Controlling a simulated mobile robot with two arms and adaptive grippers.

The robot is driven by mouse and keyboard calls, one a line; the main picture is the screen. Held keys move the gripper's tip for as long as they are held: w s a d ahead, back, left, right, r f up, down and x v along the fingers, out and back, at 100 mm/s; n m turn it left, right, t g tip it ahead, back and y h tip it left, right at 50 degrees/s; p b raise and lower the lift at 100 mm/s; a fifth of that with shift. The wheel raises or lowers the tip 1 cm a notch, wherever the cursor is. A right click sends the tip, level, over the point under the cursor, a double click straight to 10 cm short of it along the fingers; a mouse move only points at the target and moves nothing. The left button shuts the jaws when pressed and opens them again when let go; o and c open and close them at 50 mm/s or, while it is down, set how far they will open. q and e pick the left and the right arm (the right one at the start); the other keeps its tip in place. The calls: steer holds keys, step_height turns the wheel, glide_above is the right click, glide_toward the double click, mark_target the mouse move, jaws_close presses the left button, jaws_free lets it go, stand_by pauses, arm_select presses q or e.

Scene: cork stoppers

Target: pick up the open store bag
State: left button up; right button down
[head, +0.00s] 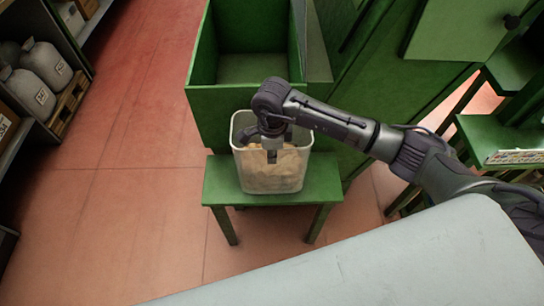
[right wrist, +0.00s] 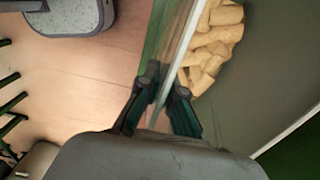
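The open store bag (head: 270,183) is a clear, box-shaped container with a pale rim and tan corks inside, upright on a green stool in the head view. My right gripper (head: 271,156) reaches down at the bag from above. In the right wrist view, the bag's thin wall (right wrist: 184,45) runs between the two fingertips of my right gripper (right wrist: 165,86). The fingers close in on the wall from both sides and look shut on it. Corks (right wrist: 215,42) show on one side of the wall. My left gripper is not in view.
The green stool (head: 222,186) is small, and a green open bin (head: 235,105) stands right behind it. Shelves with grey sacks (head: 45,64) are at the far left. A pale surface (head: 390,265) fills the lower right. The reddish floor on the left is clear.

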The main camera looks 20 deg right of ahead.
steer(key=shift+r+b, duration=0.35)
steer(key=shift+r, duration=1.05)
steer(key=s+d+r+b, duration=0.25)
steer(key=d+r, duration=0.45)
steer(key=d, duration=0.4)
steer(key=s+a+n, duration=0.3)
steer(key=s+n, duration=0.1)
steer(key=n, duration=0.6)
steer(key=s+a+r+n, duration=0.1)
steer(key=s+a+n, duration=0.2)
steer(key=n, duration=0.8)
steer(key=shift+s+r, duration=0.3)
steer(key=shift+s, duration=0.55)
